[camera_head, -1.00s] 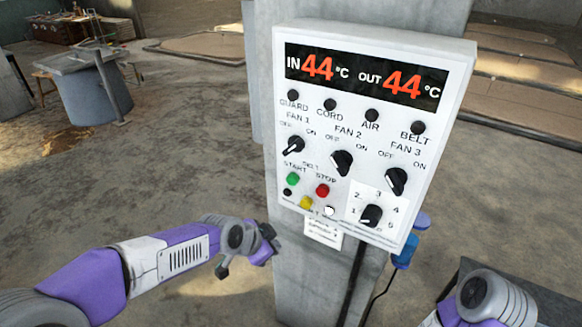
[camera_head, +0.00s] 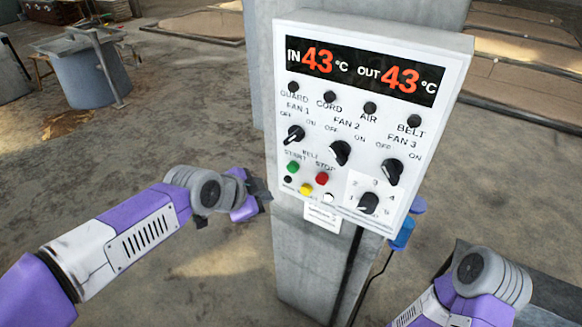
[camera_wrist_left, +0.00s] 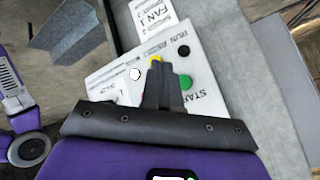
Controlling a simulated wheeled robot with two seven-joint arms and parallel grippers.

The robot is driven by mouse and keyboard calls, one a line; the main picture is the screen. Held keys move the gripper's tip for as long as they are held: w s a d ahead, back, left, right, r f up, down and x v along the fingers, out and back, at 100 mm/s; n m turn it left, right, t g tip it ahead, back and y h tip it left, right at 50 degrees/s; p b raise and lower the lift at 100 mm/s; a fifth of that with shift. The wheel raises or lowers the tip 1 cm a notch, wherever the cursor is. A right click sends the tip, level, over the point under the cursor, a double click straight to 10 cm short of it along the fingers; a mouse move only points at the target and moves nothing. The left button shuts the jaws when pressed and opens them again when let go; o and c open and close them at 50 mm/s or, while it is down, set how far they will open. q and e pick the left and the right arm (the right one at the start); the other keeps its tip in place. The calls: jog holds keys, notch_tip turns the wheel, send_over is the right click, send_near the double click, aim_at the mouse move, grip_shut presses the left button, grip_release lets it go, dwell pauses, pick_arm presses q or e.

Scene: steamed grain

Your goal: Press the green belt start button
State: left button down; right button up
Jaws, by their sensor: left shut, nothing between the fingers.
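The green belt start button (camera_head: 293,167) sits at the lower left of the white control panel (camera_head: 290,110), under the word START. The red stop button (camera_head: 322,178) is to its right and a yellow button (camera_head: 306,189) is below. My left gripper (camera_head: 262,192) is shut and empty, just left of the panel's lower left edge. In the left wrist view its closed fingers (camera_wrist_left: 160,88) point toward the panel, with the green button (camera_wrist_left: 185,82) just right of the fingers. The yellow button (camera_wrist_left: 156,59) shows at their tips. My right gripper is out of view.
The panel is mounted on a grey post (camera_head: 310,260). It carries fan knobs, a dial and a display reading 43 °C in and out. A blue object (camera_head: 403,232) hangs at its lower right with a cable. A grey round vat (camera_head: 90,75) stands far left.

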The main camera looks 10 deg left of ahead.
aim_at(293, 167)
pick_arm(q)
jog(key=w+d+p, duration=0.1)
jog(key=w+d, duration=0.1)
jog(key=w, duration=0.5)
jog(key=shift+d+p, duration=0.2)
jog(key=shift+p, duration=0.15)
dwell(1.7)
jog(key=shift+w+d, duration=0.15)
jog(key=shift+w, duration=0.25)
jog(key=shift+w+d, duration=0.2)
jog(key=shift+w, duration=0.2)
dwell(0.7)
jog(key=shift+s, duration=0.1)
jog(key=shift+s+a+b, duration=0.3)
jog(key=shift+s+b, duration=0.15)
jog(key=shift+s, duration=0.3)
